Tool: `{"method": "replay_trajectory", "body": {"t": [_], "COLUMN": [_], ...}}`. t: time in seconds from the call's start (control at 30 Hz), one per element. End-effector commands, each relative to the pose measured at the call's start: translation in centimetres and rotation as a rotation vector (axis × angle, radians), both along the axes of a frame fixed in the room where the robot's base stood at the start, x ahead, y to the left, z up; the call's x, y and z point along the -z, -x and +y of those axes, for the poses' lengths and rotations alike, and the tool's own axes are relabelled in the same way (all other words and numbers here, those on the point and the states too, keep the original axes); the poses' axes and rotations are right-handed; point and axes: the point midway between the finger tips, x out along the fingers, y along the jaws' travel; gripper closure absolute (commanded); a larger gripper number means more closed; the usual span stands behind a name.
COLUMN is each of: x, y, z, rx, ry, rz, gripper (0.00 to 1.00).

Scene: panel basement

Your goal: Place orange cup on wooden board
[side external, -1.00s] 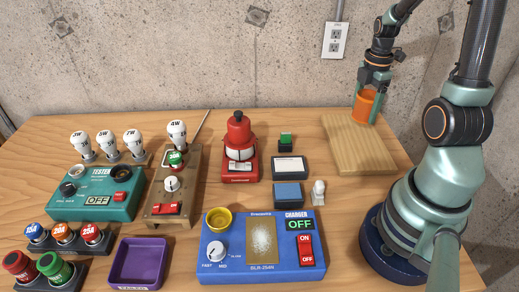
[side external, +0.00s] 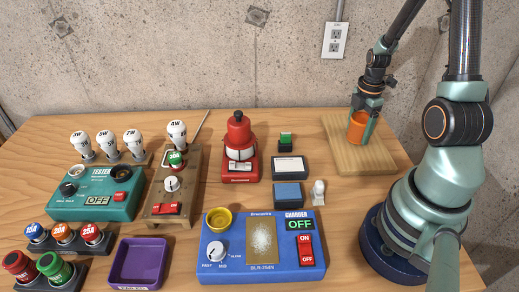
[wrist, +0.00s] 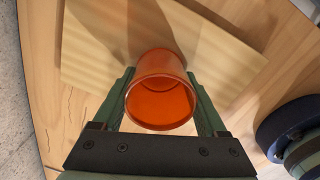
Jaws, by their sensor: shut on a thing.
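The orange cup (side external: 358,127) is upright between the fingers of my gripper (side external: 364,117), over the wooden board (side external: 350,158) at the right of the table. In the wrist view, the cup (wrist: 160,95) has its open mouth toward the camera, with a green finger against each side. My gripper (wrist: 160,104) is shut on it. The wooden board (wrist: 95,50) shows beyond the cup in that view. I cannot tell whether the cup's hidden base touches the board.
Left of the board are a white-topped block (side external: 290,167), a blue-topped block (side external: 288,195) and a small white bulb (side external: 318,193). A blue charger box (side external: 285,270) stands at the front. The concrete wall (side external: 200,50) rises behind the table. The board's front part is clear.

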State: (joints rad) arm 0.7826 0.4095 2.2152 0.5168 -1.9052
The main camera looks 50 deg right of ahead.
Motion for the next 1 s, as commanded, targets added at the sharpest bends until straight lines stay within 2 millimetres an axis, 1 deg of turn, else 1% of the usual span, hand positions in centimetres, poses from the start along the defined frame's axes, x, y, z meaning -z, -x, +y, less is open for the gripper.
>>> {"method": "replay_trajectory", "body": {"t": [0.07, 0.1, 0.13, 0.4, 0.47, 0.57, 0.67, 1.0], "x": [0.2, 0.2, 0.2, 0.1, -0.2, -1.1, -2.5, -9.1], "y": [0.0, 0.0, 0.0, 0.0, 0.0, -0.1, -0.1, -0.1], "z": [0.0, 0.0, 0.0, 0.0, 0.0, -0.1, -0.1, -0.1], "rx": [0.000, 0.000, 0.000, 0.000, 0.000, 0.000, 0.000, 0.000], "ry": [0.000, 0.000, 0.000, 0.000, 0.000, 0.002, 0.004, 0.005], "rz": [0.001, 0.000, 0.000, 0.000, -0.001, -0.002, -0.005, -0.005], "gripper": [0.78, 0.10, 0.00, 0.00, 0.00, 0.00, 0.00, 0.00]}}
